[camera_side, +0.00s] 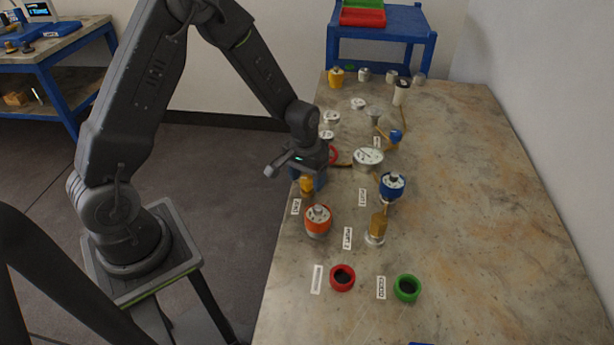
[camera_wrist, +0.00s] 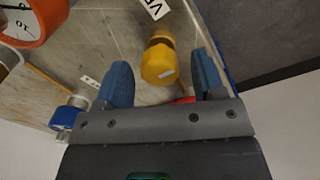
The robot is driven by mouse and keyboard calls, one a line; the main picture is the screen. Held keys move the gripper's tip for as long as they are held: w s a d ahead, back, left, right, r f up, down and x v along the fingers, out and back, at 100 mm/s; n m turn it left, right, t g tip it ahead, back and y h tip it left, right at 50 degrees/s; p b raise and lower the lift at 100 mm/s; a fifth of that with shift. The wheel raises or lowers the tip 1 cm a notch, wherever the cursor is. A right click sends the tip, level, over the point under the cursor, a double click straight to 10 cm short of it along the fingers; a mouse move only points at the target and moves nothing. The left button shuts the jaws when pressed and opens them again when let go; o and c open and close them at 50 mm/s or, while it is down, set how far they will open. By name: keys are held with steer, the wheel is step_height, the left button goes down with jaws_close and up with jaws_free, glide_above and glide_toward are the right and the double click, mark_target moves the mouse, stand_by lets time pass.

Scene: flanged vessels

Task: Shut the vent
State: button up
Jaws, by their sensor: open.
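The vent looks to be the yellow fitting with a hexagonal body in the wrist view (camera_wrist: 159,62), beside a white label (camera_wrist: 155,8) whose visible letters start with "V". It also shows in the side view (camera_side: 306,185), partly hidden by my gripper. My gripper (camera_wrist: 162,85) points down with its two blue fingers spread apart, one on each side of the yellow fitting in the wrist picture. I see no finger touching it. In the side view my gripper (camera_side: 308,180) is low over the table's left edge. How far the fingertips are above the fitting is unclear.
An orange gauge (camera_side: 318,221) stands near the yellow fitting. A blue-topped vessel (camera_side: 391,187), a brass fitting (camera_side: 377,226) and a white-topped vessel (camera_side: 368,158) stand to the right. Red (camera_side: 342,278) and green (camera_side: 407,288) rings lie in front. The table's right side is clear.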

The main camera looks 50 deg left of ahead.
mark_target(305, 177)
step_height(305, 177, up, 14)
steer(key=shift+a, duration=0.3)
steer(key=shift+s+f, duration=0.1)
stand_by(0.3)
steer(key=s+d+r+m+t, duration=0.2)
steer(key=s+r, duration=0.4)
steer(key=s, duration=0.3)
steer(key=s+d+r+m+t, duration=0.1)
steer(key=s+d+r+t, duration=0.2)
steer(key=s+r, duration=0.3)
steer(key=s+d, duration=0.1)
steer(key=s, duration=0.3)
steer(key=shift+d+r+m+y, duration=0.15)
steer(key=shift+r+m+y, duration=0.15)
steer(key=shift+r+m, duration=0.1)
